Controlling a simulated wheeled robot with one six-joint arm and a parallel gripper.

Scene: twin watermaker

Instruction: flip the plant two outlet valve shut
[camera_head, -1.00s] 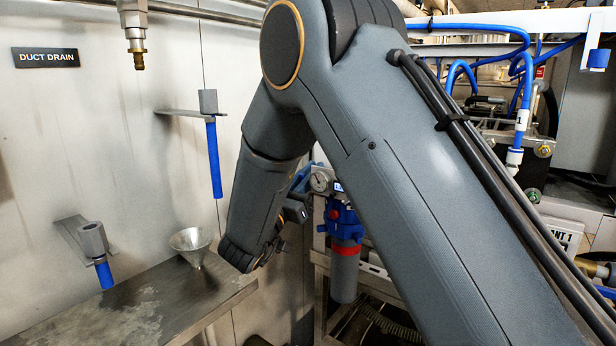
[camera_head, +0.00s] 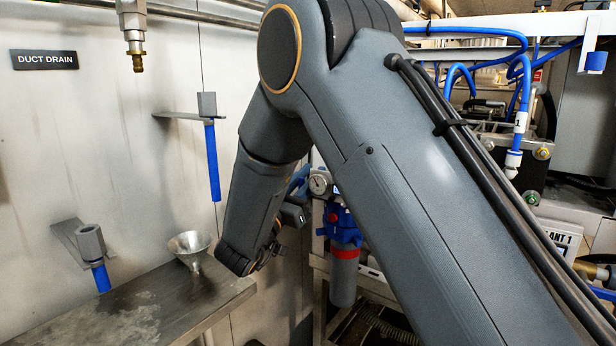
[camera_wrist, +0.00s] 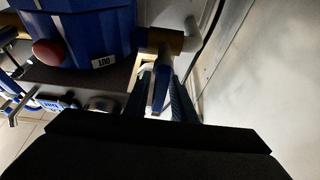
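In the wrist view, a brass valve body (camera_wrist: 165,40) sits beside a blue housing that carries a small white label (camera_wrist: 103,61), seemingly reading OUT. A narrow blue lever (camera_wrist: 160,90) runs from near the brass toward me. My gripper (camera_wrist: 160,98) has dark fingers on either side of this lever, with slim gaps that look open; contact is not clear.
The blue housing (camera_wrist: 75,30) has a red knob (camera_wrist: 47,53). A pale wall (camera_wrist: 270,80) lies close on the right of the wrist view. In the head view, a steel shelf (camera_head: 130,315) with a funnel (camera_head: 189,244) stands left of my wrist.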

